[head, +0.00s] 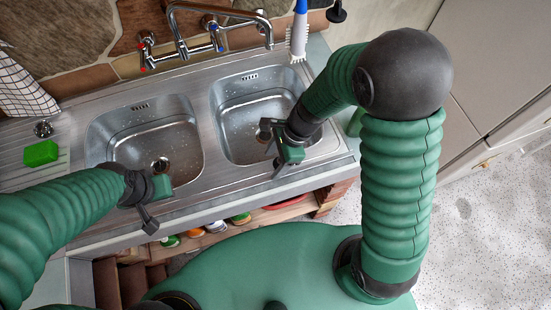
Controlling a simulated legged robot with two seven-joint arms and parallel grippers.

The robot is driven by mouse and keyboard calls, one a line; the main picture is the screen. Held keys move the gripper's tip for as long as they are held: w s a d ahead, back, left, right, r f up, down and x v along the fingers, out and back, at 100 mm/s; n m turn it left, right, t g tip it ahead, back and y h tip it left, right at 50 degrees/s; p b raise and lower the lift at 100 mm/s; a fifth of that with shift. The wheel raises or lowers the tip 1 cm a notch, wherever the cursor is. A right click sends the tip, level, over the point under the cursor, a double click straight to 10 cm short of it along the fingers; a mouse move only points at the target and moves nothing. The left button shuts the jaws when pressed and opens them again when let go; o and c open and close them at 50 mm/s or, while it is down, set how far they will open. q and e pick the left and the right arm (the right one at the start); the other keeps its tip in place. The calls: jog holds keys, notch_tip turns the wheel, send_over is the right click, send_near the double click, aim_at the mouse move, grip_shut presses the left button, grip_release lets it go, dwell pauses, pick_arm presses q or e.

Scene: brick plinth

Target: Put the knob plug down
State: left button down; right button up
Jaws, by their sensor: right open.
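A small round metal piece (43,129), which looks like the knob plug, sits on the left drainboard of the steel sink (75,150), just above the green sponge. My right gripper (271,150) is open over the front of the right basin (232,135), its fingers spread apart. I see nothing clearly held between them; the gripper hides part of that basin's floor and its drain. My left gripper (150,205) hangs by the front edge of the left basin (185,140), far from the metal piece. Its jaw opening is not clear.
A green sponge (41,153) and a checked cloth (22,88) lie at the left. The tap (205,45) rises behind the basins. Several jars (216,225) stand on the shelf below. The left basin is empty.

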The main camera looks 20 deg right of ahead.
jog(key=d+p+v, duration=0.1)
jog(key=p+v, duration=0.1)
jog(key=v, duration=1)
jog(key=s+d+f+n+t+h, duration=0.1)
jog(key=s+d+n+h, duration=0.1)
jog(key=n, duration=0.7)
jog(key=s+d+f+n+t+h, duration=0.1)
jog(key=d+n+h, duration=0.1)
jog(key=n, duration=0.7)
jog(key=shift+s+d+f+n+t, duration=0.3)
jog(key=shift+s, duration=0.1)
